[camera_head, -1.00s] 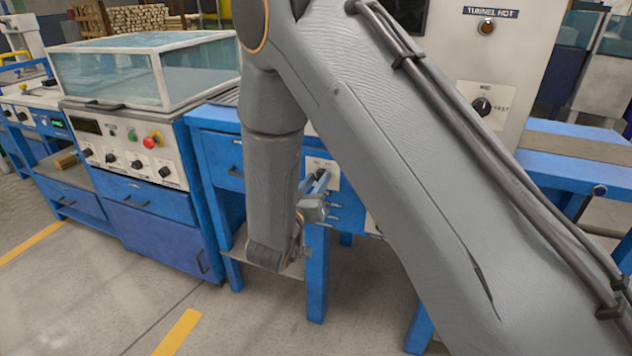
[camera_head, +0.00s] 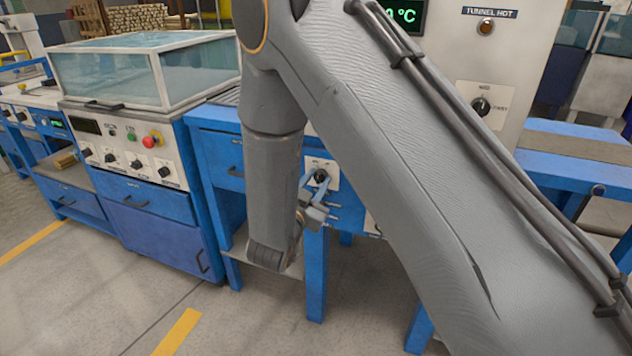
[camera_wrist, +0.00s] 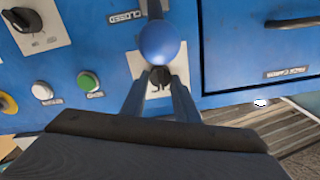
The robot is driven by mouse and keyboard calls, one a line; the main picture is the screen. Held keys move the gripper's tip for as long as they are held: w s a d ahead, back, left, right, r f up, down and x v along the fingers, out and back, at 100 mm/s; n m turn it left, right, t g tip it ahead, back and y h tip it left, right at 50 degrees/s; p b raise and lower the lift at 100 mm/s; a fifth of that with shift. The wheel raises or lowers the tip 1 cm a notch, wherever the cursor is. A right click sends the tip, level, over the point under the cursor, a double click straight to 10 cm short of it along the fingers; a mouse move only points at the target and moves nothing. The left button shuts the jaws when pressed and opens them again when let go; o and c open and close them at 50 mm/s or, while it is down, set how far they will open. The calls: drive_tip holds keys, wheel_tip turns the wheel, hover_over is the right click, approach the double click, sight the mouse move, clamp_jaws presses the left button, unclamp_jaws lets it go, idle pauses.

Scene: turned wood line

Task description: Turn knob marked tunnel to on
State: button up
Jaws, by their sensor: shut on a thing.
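A small black knob (camera_head: 320,175) sits on a white plate on the blue front under the machine, just right of my forearm. Its lettering is too small to read. In the wrist view the knob (camera_wrist: 160,77) lies between the tips of my gripper (camera_wrist: 160,84), one finger on each side, and they appear shut on it. A blue ball (camera_wrist: 158,42) partly covers the plate. My gripper (camera_head: 313,188) also shows in the head view, reaching up to the plate. The knob's pointer direction cannot be told.
A green temperature display (camera_head: 408,16), partly hidden by my arm, reads "0 °C". A lamp (camera_head: 486,27) marked TUNNEL HOT and another black knob (camera_head: 481,106) are on the upper panel. Green (camera_wrist: 88,82) and white (camera_wrist: 42,91) buttons sit beside the plate.

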drive_tip(key=m, duration=0.4)
drive_tip(key=shift+m+b, duration=0.3)
idle(0.3)
drive_tip(key=o, duration=1.1)
drive_tip(key=shift+c, duration=0.2)
drive_tip(key=shift+s, duration=0.1)
drive_tip(key=v, duration=0.7)
drive_tip(key=shift+s, duration=0.35)
drive_tip(key=shift+w, duration=0.1)
